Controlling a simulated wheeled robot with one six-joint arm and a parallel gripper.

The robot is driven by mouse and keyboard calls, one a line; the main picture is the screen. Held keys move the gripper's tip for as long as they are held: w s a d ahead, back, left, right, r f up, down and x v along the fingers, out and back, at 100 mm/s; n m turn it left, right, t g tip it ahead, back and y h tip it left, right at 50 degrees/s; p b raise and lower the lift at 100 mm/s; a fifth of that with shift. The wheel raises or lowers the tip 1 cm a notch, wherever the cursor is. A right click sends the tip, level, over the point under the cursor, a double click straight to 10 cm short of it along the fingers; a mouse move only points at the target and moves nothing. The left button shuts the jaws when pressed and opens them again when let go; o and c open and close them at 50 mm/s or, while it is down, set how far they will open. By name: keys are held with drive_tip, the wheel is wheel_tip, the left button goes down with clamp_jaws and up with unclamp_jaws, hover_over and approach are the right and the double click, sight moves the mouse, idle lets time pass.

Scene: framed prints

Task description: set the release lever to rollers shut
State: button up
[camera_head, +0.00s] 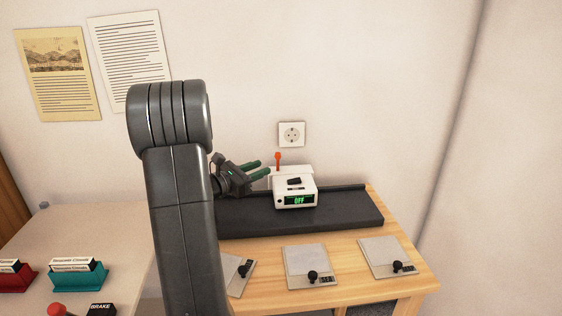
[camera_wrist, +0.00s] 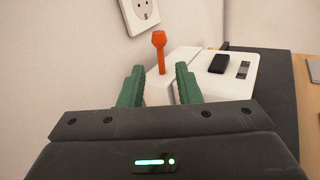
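The release lever (camera_head: 278,159) is an orange-red stick with a knob, standing upright at the back left of a small white machine (camera_head: 295,190). The machine has a dark switch on top and a green "OFF" display on its front. My gripper (camera_head: 262,170) is left of the machine, its two green fingers pointing at the lever. In the wrist view the lever (camera_wrist: 160,50) stands ahead of and between the fingertips (camera_wrist: 160,82). The fingers are apart with nothing between them. The lever's base is partly hidden behind the machine's top in the head view.
The machine sits on a dark mat (camera_head: 345,210) on a wooden table (camera_head: 365,285). Several grey plates with black knobs lie in front, one of them a plate (camera_head: 305,260). A wall socket (camera_head: 292,134) is close behind. A teal card holder (camera_head: 78,276) stands on the left table.

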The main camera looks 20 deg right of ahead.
sight(282, 169)
drive_tip(key=x, duration=0.9)
drive_tip(key=shift+w+d, duration=0.15)
drive_tip(key=shift+d, duration=0.2)
drive_tip(key=shift+c, duration=0.4)
clamp_jaws()
